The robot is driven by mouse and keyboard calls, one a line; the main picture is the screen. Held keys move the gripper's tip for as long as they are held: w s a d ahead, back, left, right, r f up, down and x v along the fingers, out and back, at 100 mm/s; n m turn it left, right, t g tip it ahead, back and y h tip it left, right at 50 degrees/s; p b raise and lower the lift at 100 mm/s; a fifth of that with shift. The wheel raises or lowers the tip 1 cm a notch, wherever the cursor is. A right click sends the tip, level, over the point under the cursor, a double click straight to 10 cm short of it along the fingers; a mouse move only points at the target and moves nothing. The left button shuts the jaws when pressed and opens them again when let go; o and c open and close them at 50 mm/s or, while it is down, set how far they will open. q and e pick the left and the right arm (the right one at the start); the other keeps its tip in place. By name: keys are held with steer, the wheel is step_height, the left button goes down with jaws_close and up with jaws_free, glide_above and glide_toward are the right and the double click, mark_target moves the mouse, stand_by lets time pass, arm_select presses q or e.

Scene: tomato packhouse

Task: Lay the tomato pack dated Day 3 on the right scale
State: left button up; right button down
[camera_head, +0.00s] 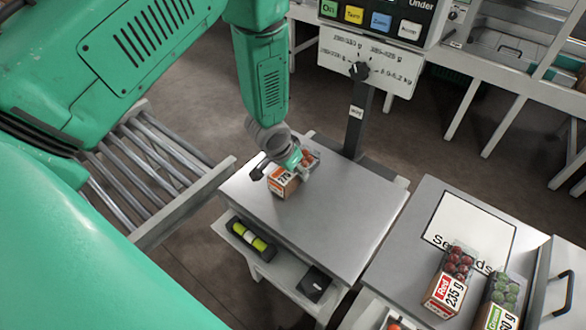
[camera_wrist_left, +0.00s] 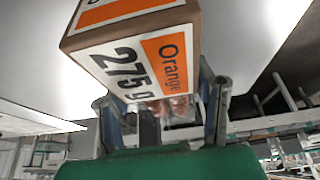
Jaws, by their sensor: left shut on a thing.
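My left gripper (camera_head: 291,161) points down and is shut on a tomato pack (camera_head: 283,183), a small brown box with an orange and white label. In the left wrist view the pack (camera_wrist_left: 150,58) reads "Orange 275 g" and sits between the fingers of the left gripper (camera_wrist_left: 163,108). No day mark can be read on it. The pack is over the left back part of a grey scale plate (camera_head: 320,220); I cannot tell whether it touches the plate. A post with a display (camera_head: 375,20) stands behind the plate. My right gripper is not in view.
At right, a grey table (camera_head: 400,262) bears a white "Seconds" sheet (camera_head: 468,225), a "Red 235 g" pack (camera_head: 446,294) and a pack of green tomatoes (camera_head: 500,305). A roller conveyor (camera_head: 140,165) lies left. The plate's front and right are clear.

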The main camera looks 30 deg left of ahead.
arm_select(q)
steer(key=shift+f, duration=0.25)
steer(key=shift+a, duration=0.1)
steer(key=o, duration=1.6)
steer(key=shift+a+f, duration=0.1)
steer(key=shift+a, duration=0.1)
steer(key=shift+d, duration=0.15)
steer(key=shift+r, duration=0.35)
steer(key=v, duration=1.1)
steer(key=shift+s, duration=0.2)
